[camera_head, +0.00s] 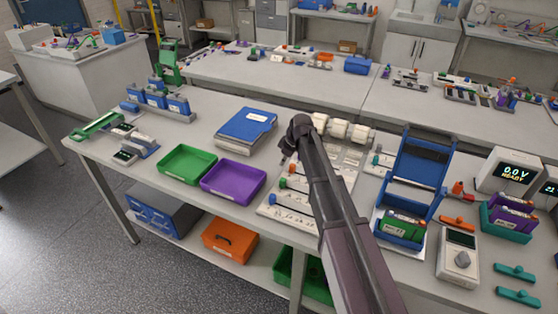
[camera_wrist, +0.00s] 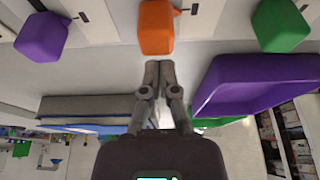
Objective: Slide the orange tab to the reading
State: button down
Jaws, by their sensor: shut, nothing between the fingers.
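The orange tab (camera_wrist: 156,27) is at the top middle of the wrist view, on a pale slider panel with dark scale marks. It shows small in the head view (camera_head: 284,183). A purple tab (camera_wrist: 41,37) and a green tab (camera_wrist: 279,25) stand on either side of it. My gripper (camera_wrist: 159,66) is shut and empty, its fingertips just below the orange tab in the wrist view, with a small gap showing between them.
A purple tray (camera_head: 232,180) and a green tray (camera_head: 187,165) lie left of the panel, with a blue binder (camera_head: 245,126) behind. A blue stand (camera_head: 416,180) and a display (camera_head: 513,172) reading 0.0 V READY are to the right.

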aim_at(293, 165)
jog(key=shift+s+d, duration=0.25)
jog(key=shift+d, duration=0.5)
jog(key=shift+s+d, duration=0.35)
jog(key=shift+d, duration=0.5)
jog(key=shift+s+d, duration=0.3)
jog(key=shift+d, duration=0.55)
jog(key=shift+w+a, duration=0.1)
jog(key=shift+a, duration=0.1)
jog(key=shift+w+a, duration=0.2)
jog(key=shift+a, duration=0.25)
jog(key=shift+w+a, duration=0.2)
jog(key=shift+a, duration=0.3)
jog(key=shift+w+a, duration=0.2)
jog(key=shift+a, duration=0.3)
notch_tip(293, 165, up, 2)
jog(key=shift+s+r+p, duration=0.1)
jog(key=shift+s+p, duration=0.05)
jog(key=shift+p, duration=0.9)
jog(key=p+v, duration=0.7)
jog(key=shift+d+r, duration=0.2)
jog(key=shift+r, duration=0.1)
